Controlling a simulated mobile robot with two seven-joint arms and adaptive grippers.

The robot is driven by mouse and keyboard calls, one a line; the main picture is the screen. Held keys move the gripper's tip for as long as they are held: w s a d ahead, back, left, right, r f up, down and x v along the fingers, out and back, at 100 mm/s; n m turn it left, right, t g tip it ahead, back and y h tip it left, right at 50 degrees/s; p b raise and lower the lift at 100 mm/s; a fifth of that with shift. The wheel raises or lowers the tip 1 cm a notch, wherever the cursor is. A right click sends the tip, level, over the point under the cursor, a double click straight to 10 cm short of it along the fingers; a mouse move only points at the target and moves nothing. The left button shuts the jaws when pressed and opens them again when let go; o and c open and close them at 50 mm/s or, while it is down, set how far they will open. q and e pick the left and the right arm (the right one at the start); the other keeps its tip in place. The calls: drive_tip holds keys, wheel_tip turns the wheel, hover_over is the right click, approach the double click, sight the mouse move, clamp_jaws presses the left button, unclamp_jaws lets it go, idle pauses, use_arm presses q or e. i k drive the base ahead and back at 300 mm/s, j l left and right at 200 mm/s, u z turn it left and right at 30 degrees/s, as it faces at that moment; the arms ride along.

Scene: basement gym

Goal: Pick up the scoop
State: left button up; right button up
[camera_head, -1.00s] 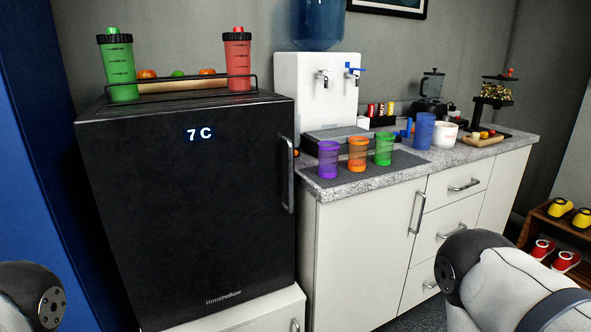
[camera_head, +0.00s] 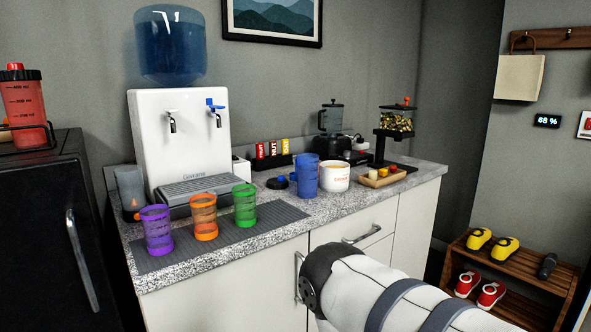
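I cannot make out a scoop for certain. My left gripper is not in view.
On the counter (camera_head: 345,208), purple (camera_head: 157,230), orange (camera_head: 203,217) and green (camera_head: 244,206) cups stand on a grey mat before a white water dispenser (camera_head: 183,140). A small wooden tray (camera_head: 383,179) is right of the tub. A black fridge (camera_head: 50,230) stands left; a shoe rack (camera_head: 535,271) stands right.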

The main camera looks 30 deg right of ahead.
sight(293, 176)
drive_tip(key=l+u, duration=0.2)
drive_tip(key=l, duration=0.6)
drive_tip(key=l+u, duration=0.2)
drive_tip(key=l, duration=0.65)
drive_tip(key=k, duration=0.05)
